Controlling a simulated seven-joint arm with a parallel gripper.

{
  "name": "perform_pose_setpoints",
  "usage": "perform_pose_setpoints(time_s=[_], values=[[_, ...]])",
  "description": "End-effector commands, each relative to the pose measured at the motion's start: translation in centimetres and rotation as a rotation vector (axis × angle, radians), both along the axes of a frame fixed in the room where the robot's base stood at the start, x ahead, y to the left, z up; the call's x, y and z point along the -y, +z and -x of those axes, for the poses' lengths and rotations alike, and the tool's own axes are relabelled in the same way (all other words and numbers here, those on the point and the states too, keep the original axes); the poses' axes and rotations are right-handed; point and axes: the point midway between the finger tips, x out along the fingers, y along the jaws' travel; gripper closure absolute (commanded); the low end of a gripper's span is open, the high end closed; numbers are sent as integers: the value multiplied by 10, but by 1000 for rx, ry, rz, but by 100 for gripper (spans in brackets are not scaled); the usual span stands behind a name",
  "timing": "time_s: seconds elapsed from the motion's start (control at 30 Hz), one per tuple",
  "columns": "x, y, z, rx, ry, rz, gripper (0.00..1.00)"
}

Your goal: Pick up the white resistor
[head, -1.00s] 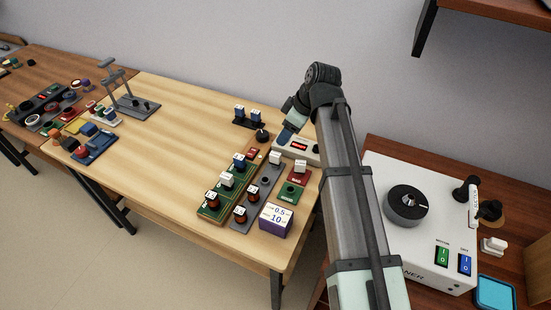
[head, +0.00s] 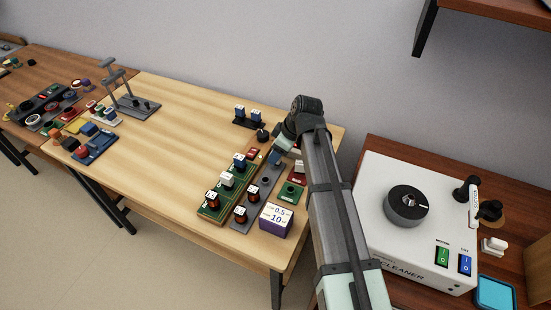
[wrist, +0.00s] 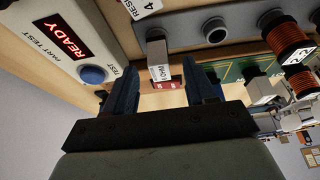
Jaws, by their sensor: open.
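A white block-shaped resistor with a printed label (wrist: 157,58) stands at the end of the grey socket plate in the wrist view. My gripper (wrist: 161,72) is open, with one dark blue finger to each side of this resistor in the picture; I cannot tell how far apart in depth they are. In the head view my gripper (head: 276,157) is over the far end of the grey plate (head: 265,180), and it hides that resistor. Another white resistor (head: 227,180) sits on the green board (head: 211,213), and a white part (head: 299,167) shows beside my arm.
The tester with its READY display (wrist: 66,38) and blue button (wrist: 93,75) is close by on the left in the wrist view. Copper coils (head: 239,215) and a purple-and-white box (head: 276,220) stand at the near end. The table's middle (head: 170,130) is clear.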

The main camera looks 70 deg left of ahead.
Motion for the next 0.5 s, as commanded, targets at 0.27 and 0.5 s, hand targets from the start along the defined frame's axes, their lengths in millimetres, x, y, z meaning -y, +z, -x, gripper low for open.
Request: perform_pose_setpoints(time_s=[0.27, 0.5], values=[[-7, -25, 7, 0, 1, -2, 45], [-6, -25, 7, 0, 1, -2, 49]])
